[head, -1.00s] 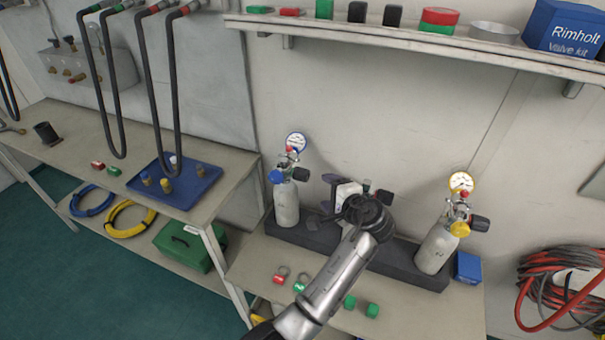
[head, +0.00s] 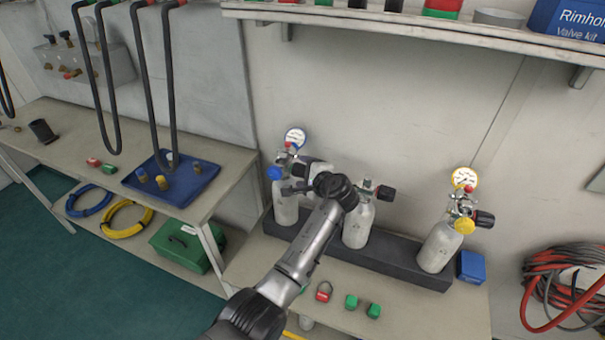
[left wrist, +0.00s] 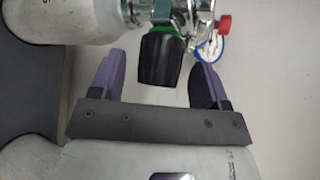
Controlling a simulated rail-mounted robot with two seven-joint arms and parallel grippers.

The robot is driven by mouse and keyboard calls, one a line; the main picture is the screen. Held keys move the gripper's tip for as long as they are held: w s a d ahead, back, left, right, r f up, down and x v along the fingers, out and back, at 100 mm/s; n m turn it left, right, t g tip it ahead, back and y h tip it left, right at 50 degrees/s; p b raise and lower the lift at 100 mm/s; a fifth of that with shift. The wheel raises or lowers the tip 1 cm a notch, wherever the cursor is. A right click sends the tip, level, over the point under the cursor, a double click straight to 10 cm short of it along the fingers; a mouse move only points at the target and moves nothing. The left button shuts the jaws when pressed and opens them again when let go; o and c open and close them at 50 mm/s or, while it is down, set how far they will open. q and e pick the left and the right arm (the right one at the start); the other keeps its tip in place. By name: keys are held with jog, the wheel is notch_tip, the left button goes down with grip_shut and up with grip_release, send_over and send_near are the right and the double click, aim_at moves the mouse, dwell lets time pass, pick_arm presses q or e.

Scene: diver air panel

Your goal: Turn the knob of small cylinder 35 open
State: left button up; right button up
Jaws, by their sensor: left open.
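Three small pale cylinders stand in a dark rack (head: 400,268): a left one (head: 285,210) with a blue-rimmed gauge (head: 295,138), a middle one (head: 357,226), and a right one (head: 440,248) with a yellow-rimmed gauge. Their numbers are not readable, so I cannot tell which is 35. My left gripper (head: 296,182) is at the left cylinder's valve, reaching in from its right. In the left wrist view, a black knob (left wrist: 161,60) with a green collar sits between the open fingers (left wrist: 157,72), with gaps on both sides. In the head view, my gripper hides this knob. My right gripper is out of view.
The middle cylinder's black knob (head: 385,193) is close to my left wrist. A blue box (head: 471,266) stands right of the rack. A shelf (head: 420,22) runs above, and red hoses (head: 560,290) hang at the right.

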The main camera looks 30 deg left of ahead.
pick_arm(q)
jog(key=shift+x, duration=0.85)
jog(key=c, duration=0.9)
